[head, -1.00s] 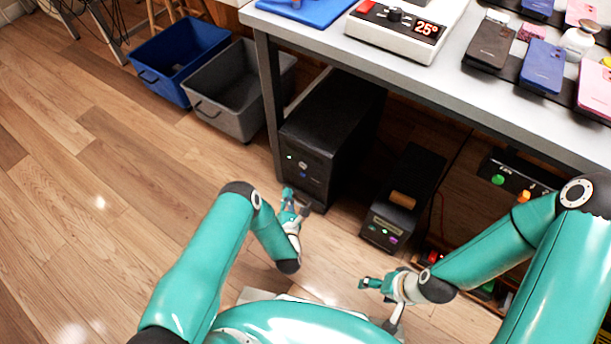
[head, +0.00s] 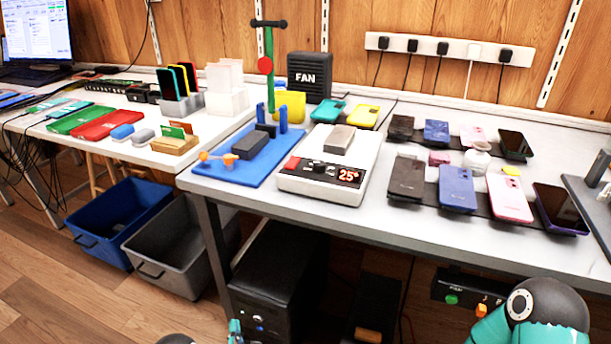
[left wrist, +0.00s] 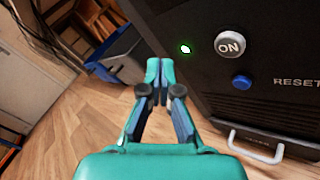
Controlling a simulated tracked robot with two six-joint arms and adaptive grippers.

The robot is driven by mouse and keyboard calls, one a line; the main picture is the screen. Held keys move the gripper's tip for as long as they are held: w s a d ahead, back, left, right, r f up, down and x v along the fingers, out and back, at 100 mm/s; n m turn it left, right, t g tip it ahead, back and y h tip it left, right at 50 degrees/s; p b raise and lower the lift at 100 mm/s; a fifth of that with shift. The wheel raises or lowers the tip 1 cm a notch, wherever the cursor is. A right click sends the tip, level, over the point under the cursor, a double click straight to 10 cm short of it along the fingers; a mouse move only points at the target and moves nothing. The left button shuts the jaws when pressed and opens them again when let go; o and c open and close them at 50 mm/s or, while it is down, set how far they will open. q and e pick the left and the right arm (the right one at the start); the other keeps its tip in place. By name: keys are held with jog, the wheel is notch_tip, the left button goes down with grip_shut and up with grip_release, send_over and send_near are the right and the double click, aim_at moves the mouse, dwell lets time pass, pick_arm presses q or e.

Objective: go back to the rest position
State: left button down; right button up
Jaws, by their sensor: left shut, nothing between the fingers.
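My left gripper (head: 235,332) shows only as a small teal piece at the bottom edge of the head view, in front of the black computer case (head: 275,285) under the table. In the left wrist view the left gripper (left wrist: 158,72) is shut with its fingertips together and nothing between them. The case (left wrist: 225,85), with its ON button, blue button and white handle, stands close to its right there. Of my right arm, only a teal part with a dark joint shows at the lower right of the head view. My right gripper is out of view.
The grey table (head: 330,225) stands above the case and carries several phones, a blue mat (head: 220,175) and a heating plate (head: 300,185). A blue bin (head: 105,235) and a grey bin (head: 170,265) stand left. Open wooden floor (head: 30,290) lies at lower left.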

pick_arm(q)
notch_tip(320, 180, up, 6)
jog(key=w+a+m+g+h, duration=0.1)
jog(key=w+m+h, duration=0.1)
jog(key=m, duration=0.1)
jog(key=s+d+f+m+g+h, duration=0.1)
jog(key=s+d+m+g+h, duration=0.3)
jog(key=s+m, duration=0.55)
jog(key=s+d+f+m+g+h, duration=0.1)
jog(key=s+d+f+m+g, duration=0.15)
jog(key=s+m+g, duration=0.55)
jog(key=s+d+f+m+g+h, duration=0.1)
jog(key=s+d+m+g+h, duration=0.25)
jog(key=s+m, duration=0.85)
notch_tip(320, 180, up, 32)
jog(key=s+n+p, duration=0.1)
jog(key=n+p, duration=0.1)
jog(key=p, duration=3)
jog(key=shift+s+y, duration=0.35)
jog(key=shift+y, duration=0.1)
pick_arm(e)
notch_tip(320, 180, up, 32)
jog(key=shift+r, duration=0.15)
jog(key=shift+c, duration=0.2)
